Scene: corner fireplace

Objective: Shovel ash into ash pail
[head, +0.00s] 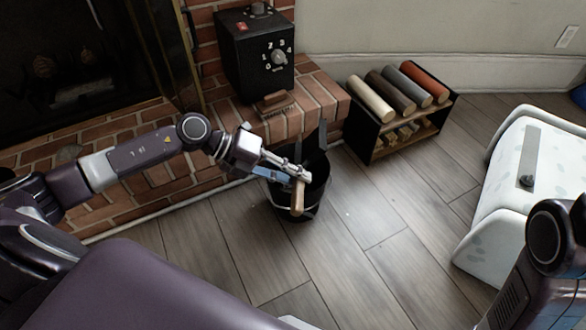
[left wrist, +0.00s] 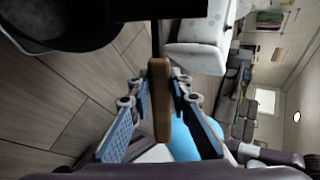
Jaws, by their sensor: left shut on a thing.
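My left gripper (head: 292,172) is shut on the wooden handle of the shovel (head: 298,198), in front of the brick hearth. In the left wrist view the brown handle (left wrist: 160,100) sits between the gripper's fingers, with a dark shaft running up from it. The black ash pail (head: 317,190) stands on the floor against the hearth, and the handle and gripper overlap it in the head view. The pail (left wrist: 60,35) also shows at the upper left of the left wrist view. The shovel's scoop and any ash in the pail cannot be clearly made out. My right gripper is not visible.
The brick hearth (head: 120,205) edges the dark fireplace (head: 60,60) at left. A black box with a dial (head: 253,52) stands on it. A log rack (head: 400,140) stands right of the pail, and a white spotted piece (head: 525,185) further right. Wooden floor between is clear.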

